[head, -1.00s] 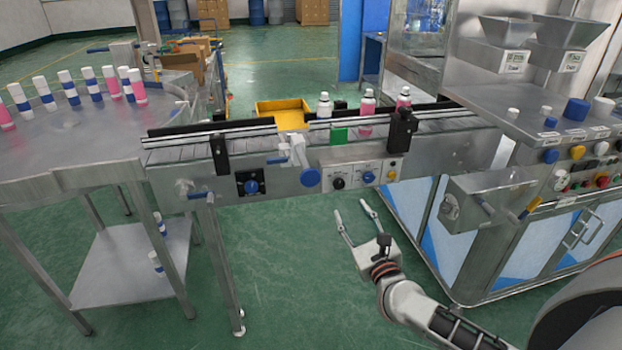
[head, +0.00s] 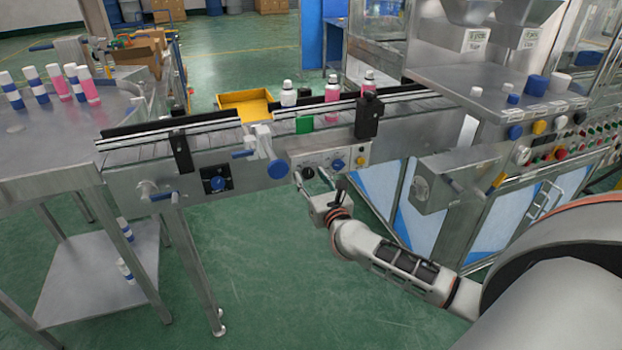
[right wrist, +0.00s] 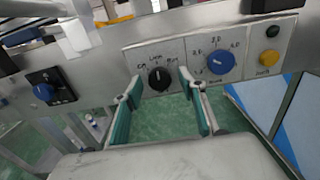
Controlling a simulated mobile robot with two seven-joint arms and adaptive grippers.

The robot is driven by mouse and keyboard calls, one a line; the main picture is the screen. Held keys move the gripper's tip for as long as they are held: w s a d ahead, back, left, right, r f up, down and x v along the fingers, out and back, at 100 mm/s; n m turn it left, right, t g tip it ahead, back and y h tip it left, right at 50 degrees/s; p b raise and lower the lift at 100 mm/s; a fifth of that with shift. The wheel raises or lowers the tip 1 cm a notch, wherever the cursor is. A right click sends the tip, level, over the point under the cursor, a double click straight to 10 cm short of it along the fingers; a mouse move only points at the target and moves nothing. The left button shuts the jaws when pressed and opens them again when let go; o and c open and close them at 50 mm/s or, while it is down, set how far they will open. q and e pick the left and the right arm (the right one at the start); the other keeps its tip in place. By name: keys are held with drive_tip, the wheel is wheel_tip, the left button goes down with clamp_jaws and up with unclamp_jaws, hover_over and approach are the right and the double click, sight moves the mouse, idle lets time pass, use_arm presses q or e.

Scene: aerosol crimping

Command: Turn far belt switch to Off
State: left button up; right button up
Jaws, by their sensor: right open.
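The grey control panel (head: 300,155) on the belt's front side carries a black rotary knob (right wrist: 158,78) with small labels around it, hard to read; its white mark appears to point roughly upward. A blue knob (right wrist: 220,62) sits to its right on the same panel. Another blue knob (head: 217,183) sits on a black plate farther left. My right gripper (head: 308,174) is open and empty just in front of the panel. In the right wrist view its fingertips (right wrist: 159,82) appear on either side of the black knob; contact cannot be told. My left gripper is not in view.
The conveyor (head: 150,152) carries several bottles behind the panel. A yellow button (right wrist: 269,58) is right of the blue knob. A steel machine (head: 440,180) is at right. Green floor below is clear.

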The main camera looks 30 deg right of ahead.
drive_tip(key=c, duration=1.1)
drive_tip(key=shift+r, duration=0.1)
